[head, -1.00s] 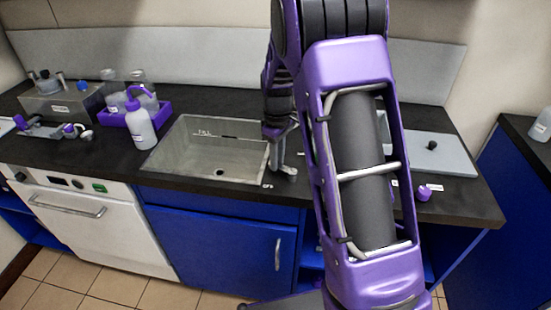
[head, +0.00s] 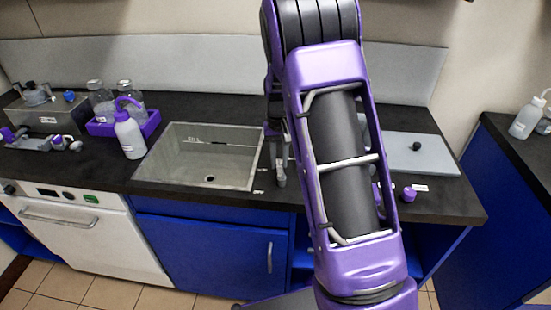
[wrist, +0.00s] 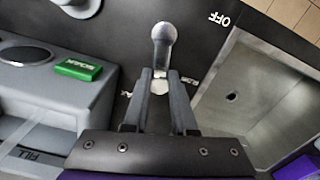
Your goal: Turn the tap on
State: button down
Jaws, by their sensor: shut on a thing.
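The tap handle (wrist: 163,45) is a pale metal lever with a rounded knob, seen from above in the wrist view. It stands on the dark counter beside the sink. My gripper (wrist: 163,78) has its two grey fingers close together, one on each side of the handle's lower part, and is shut on it. An OFF label (wrist: 219,18) is on the counter, to the right of the knob. Another label by the fingertips is partly covered. In the head view my gripper is at the sink's right edge; my arm hides most of it and the tap.
The empty sink (head: 165,170) lies left of my arm. A white wash bottle (head: 129,136) and a purple tray (head: 100,128) with glass bottles stand further left. A grey plate (head: 435,158) and a small purple knob (head: 409,193) are on the right. Blue cabinets are below.

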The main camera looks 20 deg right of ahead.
jog(key=shift+d+m, duration=0.4)
jog(key=shift+m, duration=0.6)
jog(key=c, duration=0.7)
grip_release()
jog(key=shift+s, duration=0.1)
jog(key=shift+r, duration=0.1)
notch_tip(320, 180, up, 17)
jog(key=shift+r+p, duration=0.15)
jog(key=shift+p, duration=0.75)
